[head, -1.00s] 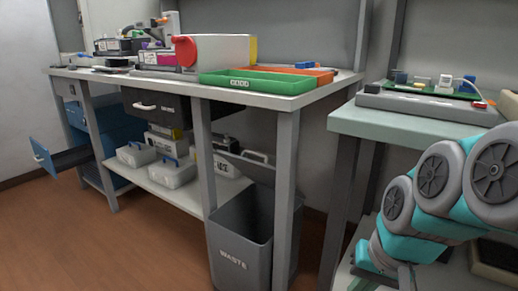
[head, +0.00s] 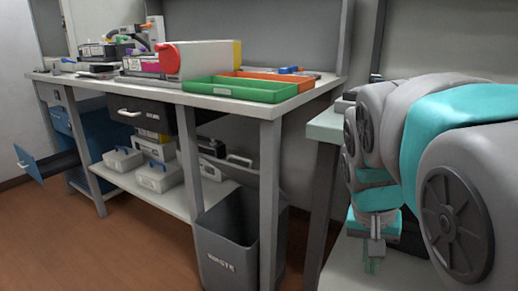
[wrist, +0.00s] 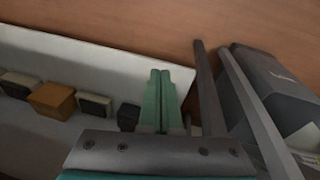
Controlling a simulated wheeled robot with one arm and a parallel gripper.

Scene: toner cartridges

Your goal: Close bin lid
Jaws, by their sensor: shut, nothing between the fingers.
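The grey waste bin (head: 226,262) stands on the floor under the front right part of the workbench, partly behind a table leg. Its opening shows, and the dark lid (head: 233,172) with a light handle is raised at its back, so the bin is open. The bin also shows at the right of the wrist view (wrist: 268,72); the lid is not clear there. My gripper (head: 372,265) points down at the right, apart from the bin, with table legs between. Its green fingers (wrist: 158,100) are together and empty in the wrist view.
The workbench (head: 150,84) carries a printer, a green tray (head: 238,90) and an orange tray. Its lower shelf holds several white boxes. A blue drawer (head: 45,160) stands out at the left. A second table (head: 326,128) is beside my arm. The brown floor in front is clear.

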